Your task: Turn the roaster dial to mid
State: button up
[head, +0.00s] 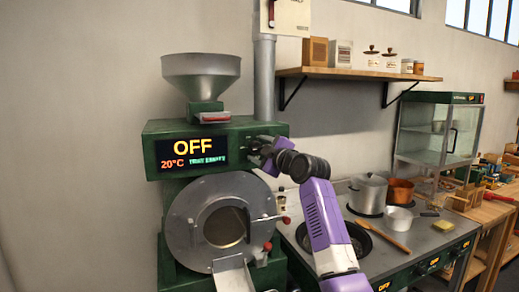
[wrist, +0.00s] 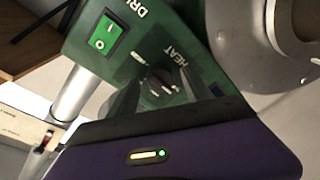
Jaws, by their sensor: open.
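The green roaster (head: 272,128) stands at the left, and its display (head: 193,153) reads OFF, 20°C and a smaller line that looks like "tray empty". The dark round dial (wrist: 158,80) sits on the green panel beside the word HEAT in the wrist view. My gripper (head: 258,152) is at the panel, right of the display. In the wrist view its open fingers (wrist: 160,88) stand on either side of the dial, with a gap seemingly left around it. I cannot tell whether they touch it. In the head view my gripper hides the dial. The dial's exact setting is unclear.
A green rocker switch (wrist: 103,33) marked I and O is near the dial, by a label starting DRU. The round drum front (head: 182,220) is below the panel. A stove (head: 436,232) with pots (head: 369,192) lies to the right, under a wooden shelf (head: 345,74).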

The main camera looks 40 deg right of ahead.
grip_shut()
